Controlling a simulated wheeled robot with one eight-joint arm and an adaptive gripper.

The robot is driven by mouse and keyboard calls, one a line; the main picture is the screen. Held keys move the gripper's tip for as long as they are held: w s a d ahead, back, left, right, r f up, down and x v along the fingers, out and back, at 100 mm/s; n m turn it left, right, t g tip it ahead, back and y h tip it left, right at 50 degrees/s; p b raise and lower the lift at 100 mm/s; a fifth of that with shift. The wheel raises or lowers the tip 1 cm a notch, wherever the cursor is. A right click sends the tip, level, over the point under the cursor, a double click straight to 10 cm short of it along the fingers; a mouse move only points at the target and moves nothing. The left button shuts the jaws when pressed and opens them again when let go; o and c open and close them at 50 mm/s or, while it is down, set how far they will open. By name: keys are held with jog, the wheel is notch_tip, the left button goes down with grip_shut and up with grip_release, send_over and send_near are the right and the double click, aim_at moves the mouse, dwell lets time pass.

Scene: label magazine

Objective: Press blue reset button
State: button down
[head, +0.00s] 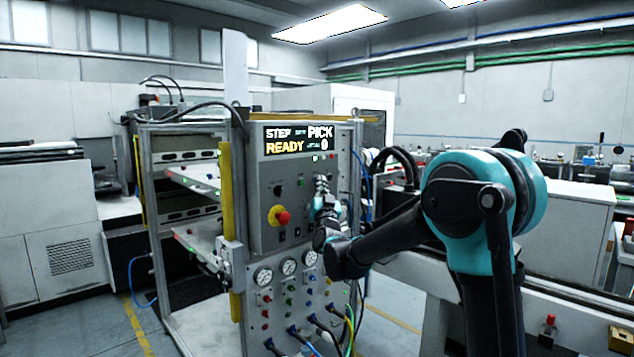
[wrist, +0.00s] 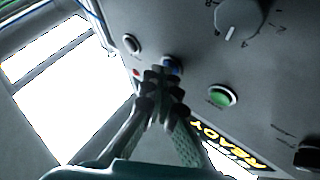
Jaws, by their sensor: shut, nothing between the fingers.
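The blue button (wrist: 173,64) sits on the grey control panel in the wrist view, partly hidden behind my fingertips. My gripper (wrist: 160,78) is shut and empty, with its fingertips right at the button's lower left edge in the picture. I cannot tell whether they touch it. In the head view my gripper (head: 321,183) is at the right part of the control panel (head: 262,180), below the display, and it hides the button there. The display (head: 297,140) reads STEP, PICK, READY and 0.
Around the blue button are a green button (wrist: 222,96), a black button (wrist: 131,44) and a grey knob (wrist: 238,17). A red mushroom button (head: 283,217) on a yellow base is at the panel's lower left. Gauges (head: 288,266) and hoses are below.

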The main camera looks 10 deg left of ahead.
dwell(0.4)
jog(key=shift+s+d, duration=0.5)
jog(key=shift+d, duration=0.1)
jog(key=s+d, duration=0.1)
jog(key=d, duration=0.1)
jog(key=s+d, duration=0.2)
dwell(0.5)
dwell(0.4)
